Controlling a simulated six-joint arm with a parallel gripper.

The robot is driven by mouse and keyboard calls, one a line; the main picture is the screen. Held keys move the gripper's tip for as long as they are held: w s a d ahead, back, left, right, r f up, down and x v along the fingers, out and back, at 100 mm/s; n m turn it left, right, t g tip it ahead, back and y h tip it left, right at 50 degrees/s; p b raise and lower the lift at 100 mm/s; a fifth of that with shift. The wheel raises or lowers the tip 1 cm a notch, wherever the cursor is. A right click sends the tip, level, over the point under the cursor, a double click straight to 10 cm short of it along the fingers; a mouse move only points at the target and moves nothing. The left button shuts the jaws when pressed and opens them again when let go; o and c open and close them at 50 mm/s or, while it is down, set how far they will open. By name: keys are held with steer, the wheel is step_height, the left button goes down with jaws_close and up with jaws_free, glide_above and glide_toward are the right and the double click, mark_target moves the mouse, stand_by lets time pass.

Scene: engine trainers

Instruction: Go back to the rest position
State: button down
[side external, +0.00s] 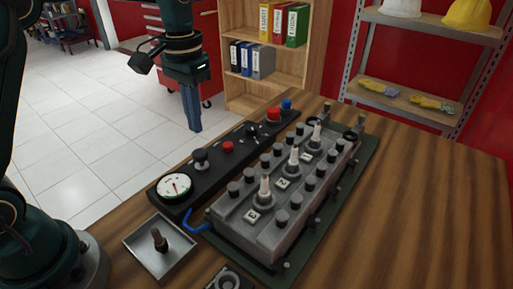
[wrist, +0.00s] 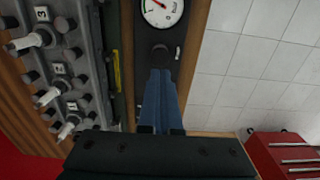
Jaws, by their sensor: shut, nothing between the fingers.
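My gripper (side external: 191,108) is shut and empty, with its blue fingers pointing down. In the side external view it hangs in the air above and behind the black control panel (side external: 180,205), apart from it. In the wrist view the closed fingers (wrist: 160,90) cover part of the panel. The grey engine block (side external: 235,215) stands on a dark green base plate, with numbered plates and several white-topped plugs; it also shows in the wrist view (wrist: 75,25).
The panel carries a round gauge (side external: 174,186), a black knob (side external: 200,155) and red buttons. A metal tray (side external: 135,246) holding a small dark part sits at the front left of the wooden table (side external: 420,215). The table's right side is clear. Shelves (side external: 232,15) stand behind.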

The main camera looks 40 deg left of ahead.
steer(key=shift+r, duration=0.6)
steer(key=shift+r, duration=0.1)
steer(key=s+d+r+t, duration=0.2)
steer(key=s+r+t, duration=0.1)
steer(key=s+r, duration=0.4)
steer(key=s+f+t, duration=0.2)
steer(key=s+f, duration=0.4)
steer(key=s, duration=0.2)
steer(key=shift+s+d+t, duration=0.3)
steer(key=shift+s+d, duration=0.1)
